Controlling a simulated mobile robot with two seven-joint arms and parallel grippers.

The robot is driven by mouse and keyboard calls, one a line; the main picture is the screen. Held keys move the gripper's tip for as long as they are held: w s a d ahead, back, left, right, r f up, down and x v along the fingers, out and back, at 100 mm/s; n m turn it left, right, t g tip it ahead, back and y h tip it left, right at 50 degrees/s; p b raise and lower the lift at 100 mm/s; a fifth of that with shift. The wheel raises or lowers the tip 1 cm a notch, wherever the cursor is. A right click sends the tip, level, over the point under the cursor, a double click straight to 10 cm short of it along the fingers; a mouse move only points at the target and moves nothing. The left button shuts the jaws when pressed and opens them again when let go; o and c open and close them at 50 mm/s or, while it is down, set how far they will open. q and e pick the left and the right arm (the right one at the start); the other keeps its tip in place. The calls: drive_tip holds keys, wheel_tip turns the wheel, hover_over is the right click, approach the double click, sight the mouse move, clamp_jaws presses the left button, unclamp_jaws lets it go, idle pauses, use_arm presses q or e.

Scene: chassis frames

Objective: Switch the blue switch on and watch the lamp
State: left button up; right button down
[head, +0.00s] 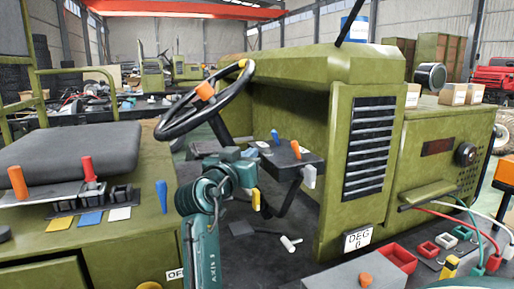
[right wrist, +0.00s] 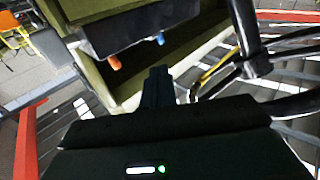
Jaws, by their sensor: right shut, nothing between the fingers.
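A small console (head: 290,160) beside the steering column carries a blue switch lever (head: 275,136) and an orange lever (head: 296,149). In the right wrist view the blue lever (right wrist: 160,38) and orange lever (right wrist: 115,62) stick out from the dark console. My right gripper (head: 252,153) is just left of the console; its shut, empty fingers (right wrist: 158,78) point toward the levers, apart from the blue one. Another blue lever (head: 162,195) stands on the seat-side panel. A round dark fitting (head: 466,154) on the front panel may be the lamp; I see no glow. My left gripper is out of view.
The steering wheel (head: 182,124) rises close to the left of my gripper. A white-tipped lever (head: 309,176) hangs at the console's right edge. The green vented panel (head: 370,150) blocks the right. A red lever (head: 88,168) and orange lever (head: 17,182) stand left.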

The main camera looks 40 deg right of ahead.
drive_tip(key=p, duration=0.3)
approach(273, 135)
drive_tip(key=x, duration=0.5)
drive_tip(key=shift+d+r, duration=0.15)
drive_tip(key=shift+d, duration=0.1)
drive_tip(key=shift+w+d, duration=0.35)
drive_tip(key=shift+d, duration=0.25)
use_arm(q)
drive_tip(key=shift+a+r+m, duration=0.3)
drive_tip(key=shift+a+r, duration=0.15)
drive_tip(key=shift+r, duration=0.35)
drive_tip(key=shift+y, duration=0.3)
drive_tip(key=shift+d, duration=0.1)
